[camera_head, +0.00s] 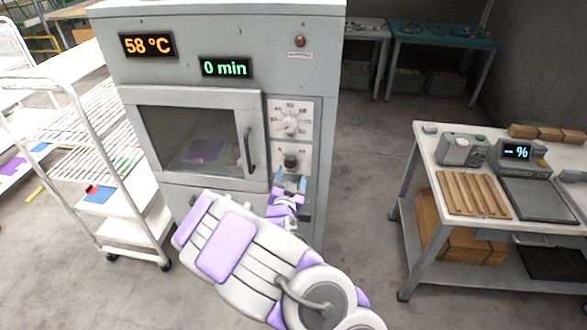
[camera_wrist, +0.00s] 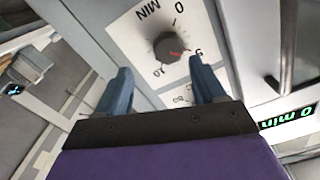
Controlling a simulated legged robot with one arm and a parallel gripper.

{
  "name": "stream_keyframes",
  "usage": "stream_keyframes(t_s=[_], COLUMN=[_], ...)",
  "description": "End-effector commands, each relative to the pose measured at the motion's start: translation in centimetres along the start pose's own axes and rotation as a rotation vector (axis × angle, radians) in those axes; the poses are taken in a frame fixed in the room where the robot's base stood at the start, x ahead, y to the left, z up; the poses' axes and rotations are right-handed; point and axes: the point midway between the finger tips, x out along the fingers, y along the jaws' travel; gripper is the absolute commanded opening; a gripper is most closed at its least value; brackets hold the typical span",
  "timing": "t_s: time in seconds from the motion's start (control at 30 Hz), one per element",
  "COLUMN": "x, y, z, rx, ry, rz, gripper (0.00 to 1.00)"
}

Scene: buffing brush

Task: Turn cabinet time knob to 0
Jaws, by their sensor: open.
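The grey cabinet (camera_head: 225,90) stands upright in the head view. Its time knob (camera_head: 291,161) is the dark lower knob on the right-hand panel; it also shows in the wrist view (camera_wrist: 165,48) on a white plate marked MIN, with 0, 5 and 10. The knob's red mark lies toward the printed 5. The green display (camera_head: 226,68) reads 0 min. My gripper (camera_head: 290,181) is open just below the knob in the head view. In the wrist view its fingertips (camera_wrist: 160,78) are spread on either side of the line to the knob, apart from it.
A paler knob (camera_head: 290,122) sits above the time knob. The cabinet door (camera_head: 195,140) is closed, with a dark handle (camera_head: 249,150) left of the knobs. A wheeled rack (camera_head: 85,130) stands at left and a workbench (camera_head: 425,150) at right. Floor between cabinet and workbench is clear.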

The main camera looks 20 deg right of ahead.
Motion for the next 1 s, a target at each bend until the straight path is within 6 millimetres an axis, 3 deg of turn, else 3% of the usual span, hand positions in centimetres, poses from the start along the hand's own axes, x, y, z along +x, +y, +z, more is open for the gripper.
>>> stream_keyframes(t_s=[0.5, 1.0], x=[5.8, 6.1], y=[0.5, -0.2], z=[0.0, 0.1], rx=[0.006, -0.003], ry=[-0.004, -0.001], rz=[0.002, -0.002], gripper=[0.69, 0.66])
